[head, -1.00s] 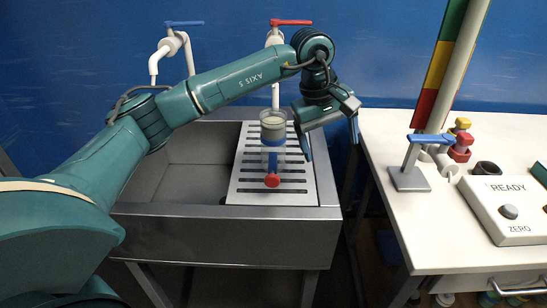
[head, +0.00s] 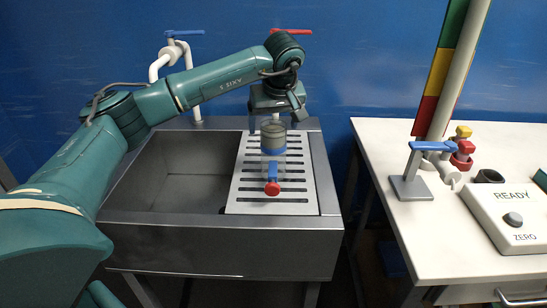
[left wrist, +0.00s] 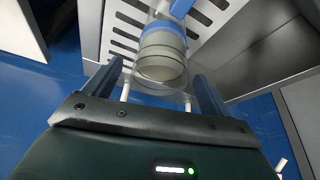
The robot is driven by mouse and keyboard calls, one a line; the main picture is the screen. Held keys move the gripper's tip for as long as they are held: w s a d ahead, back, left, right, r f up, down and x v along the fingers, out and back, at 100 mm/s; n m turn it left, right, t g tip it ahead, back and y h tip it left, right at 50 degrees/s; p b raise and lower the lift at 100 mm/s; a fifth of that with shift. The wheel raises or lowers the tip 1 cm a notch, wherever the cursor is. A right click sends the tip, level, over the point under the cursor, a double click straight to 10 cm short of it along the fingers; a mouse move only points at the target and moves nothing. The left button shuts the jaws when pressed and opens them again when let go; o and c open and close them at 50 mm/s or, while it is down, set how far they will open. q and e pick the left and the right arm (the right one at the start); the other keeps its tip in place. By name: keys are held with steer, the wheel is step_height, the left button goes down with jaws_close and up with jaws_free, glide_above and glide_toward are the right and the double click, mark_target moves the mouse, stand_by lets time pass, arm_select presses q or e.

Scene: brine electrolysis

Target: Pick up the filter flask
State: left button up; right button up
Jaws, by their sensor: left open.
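The filter flask, which I take to be the clear vessel with a grey-beige upper part (head: 273,138), stands on the slotted drainboard (head: 243,190) of the sink. A blue piece with a red knob (head: 272,188) shows at its front; I cannot tell whether it is joined on. My left gripper (head: 277,124) is open and empty, behind and above the flask's top, pointing down. In the left wrist view the flask's round top (left wrist: 162,55) lies ahead, between the lines of the two open fingers (left wrist: 155,82). Contact is not clear. My right gripper is out of view.
The sink basin (head: 178,180) lies left of the drainboard. A blue-handled tap (head: 185,33) and a red-handled one (head: 291,31) rise behind it. A white bench (head: 385,150) stands right, with a valve stand (head: 410,186) and a READY/ZERO box (head: 510,215).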

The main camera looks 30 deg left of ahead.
mark_target(273, 157)
arm_select(q)
steer(key=x, duration=0.4)
steer(key=shift+f, duration=0.3)
steer(key=c, duration=1.7)
steer(key=shift+r, duration=0.1)
jaws_close()
steer(key=shift+d+r, duration=0.1)
steer(key=shift+r, duration=0.05)
